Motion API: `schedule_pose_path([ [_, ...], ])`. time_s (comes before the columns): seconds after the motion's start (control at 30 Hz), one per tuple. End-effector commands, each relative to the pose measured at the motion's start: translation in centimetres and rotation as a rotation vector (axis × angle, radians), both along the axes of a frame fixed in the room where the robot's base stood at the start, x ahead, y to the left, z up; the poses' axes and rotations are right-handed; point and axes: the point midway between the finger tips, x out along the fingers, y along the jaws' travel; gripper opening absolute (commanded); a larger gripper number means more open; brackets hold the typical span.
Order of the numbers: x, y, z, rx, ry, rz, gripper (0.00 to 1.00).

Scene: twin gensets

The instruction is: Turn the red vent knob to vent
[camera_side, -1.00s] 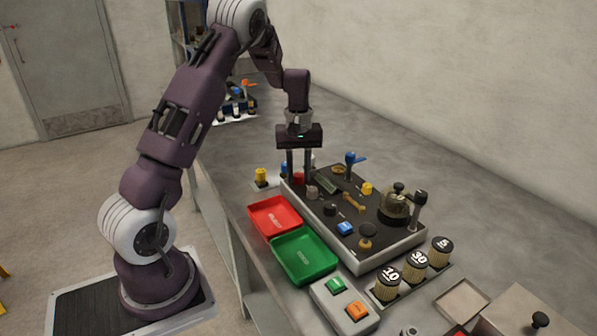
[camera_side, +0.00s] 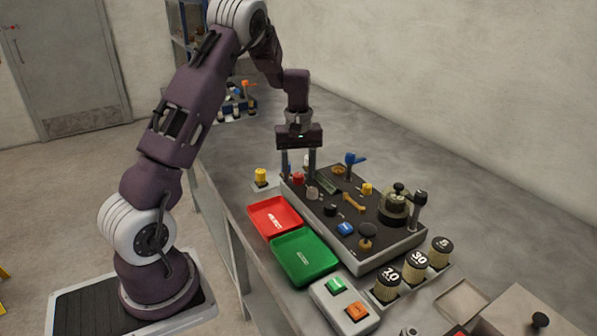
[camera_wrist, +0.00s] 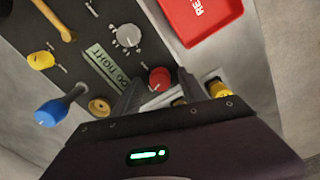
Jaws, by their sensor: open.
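The red vent knob (camera_side: 298,179) sits at the far left corner of the dark panel (camera_side: 380,235). In the wrist view the knob (camera_wrist: 160,79) shows round and red, close to the panel edge. My gripper (camera_side: 299,171) points straight down over it with its jaws spread apart and empty. In the wrist view the fingertips (camera_wrist: 160,84) lie on either side of the knob, with gaps visible. I cannot tell how far the tips are above the panel. The knob's pointer and its vent mark cannot be read.
A grey knob (camera_wrist: 127,35) and a label plate (camera_wrist: 103,67) are beside the red knob. A blue-handled lever (camera_side: 351,160) stands on the panel. A yellow knob (camera_side: 261,175) stands left of the panel. Red (camera_side: 255,217) and green (camera_side: 282,253) trays lie in front.

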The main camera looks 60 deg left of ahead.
Motion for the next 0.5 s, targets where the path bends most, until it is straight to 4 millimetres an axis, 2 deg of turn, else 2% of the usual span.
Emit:
schedule_pose_path([
  [0.1, 0.0, 0.0, 0.7, 0.001, -0.001, -0.001, 0.50],
  [0.3, 0.1, 0.1, 4.8, 0.003, -0.004, -0.001, 0.50],
  [0.5, 0.0, 0.0, 7.0, 0.001, -0.002, 0.000, 0.50],
])
